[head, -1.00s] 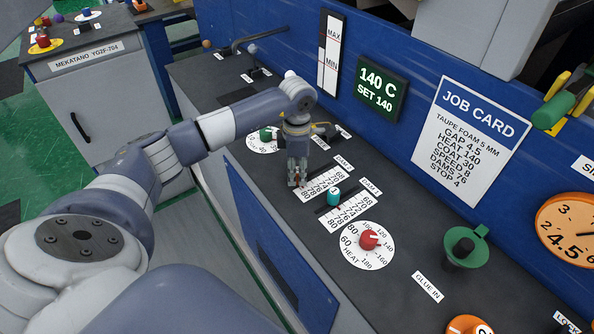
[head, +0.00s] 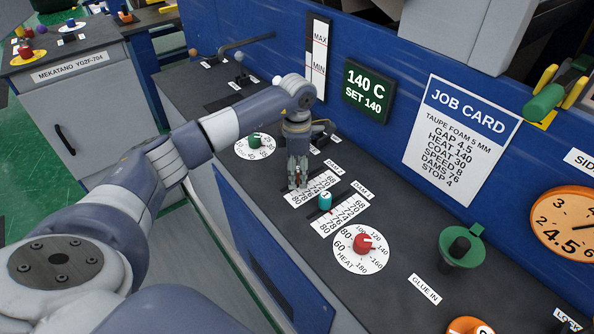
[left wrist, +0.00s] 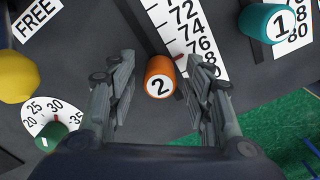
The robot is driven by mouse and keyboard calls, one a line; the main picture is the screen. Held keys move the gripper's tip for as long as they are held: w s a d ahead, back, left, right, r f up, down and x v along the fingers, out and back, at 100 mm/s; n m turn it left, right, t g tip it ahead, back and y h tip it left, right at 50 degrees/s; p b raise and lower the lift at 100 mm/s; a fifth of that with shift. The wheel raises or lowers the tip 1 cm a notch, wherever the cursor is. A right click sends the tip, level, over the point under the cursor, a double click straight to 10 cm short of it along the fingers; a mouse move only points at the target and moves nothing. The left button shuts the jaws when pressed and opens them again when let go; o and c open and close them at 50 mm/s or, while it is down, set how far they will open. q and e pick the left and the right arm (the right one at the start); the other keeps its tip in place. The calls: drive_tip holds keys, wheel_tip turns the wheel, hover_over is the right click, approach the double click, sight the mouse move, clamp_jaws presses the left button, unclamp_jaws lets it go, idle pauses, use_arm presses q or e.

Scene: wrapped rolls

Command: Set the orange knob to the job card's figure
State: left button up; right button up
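The orange knob (left wrist: 160,77), marked 2, stands on a slot beside a white number scale (left wrist: 190,35) in the left wrist view. My left gripper (left wrist: 160,92) is open, one finger on each side of the knob with a gap on both sides. In the head view my left gripper (head: 297,184) is over the DAM 2 scale and mostly hides the knob. The job card (head: 462,138) reads DAMS 76. My right gripper is not in view.
A teal knob (head: 326,202) marked 1 stands close by on the DAM 1 scale. The red heat knob (head: 363,243) and green knob (head: 254,140) are on round dials. A yellow knob (left wrist: 16,76) shows in the wrist view. A green-rimmed cup (head: 461,247) is further right.

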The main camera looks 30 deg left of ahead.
sight(297, 170)
use_arm(q)
drive_tip(key=shift+r, duration=0.25)
wheel_tip(297, 170, up, 12)
drive_tip(key=shift+f, duration=0.2)
drive_tip(key=shift+s+f, duration=0.1)
drive_tip(key=shift+f, duration=0.05)
idle(0.5)
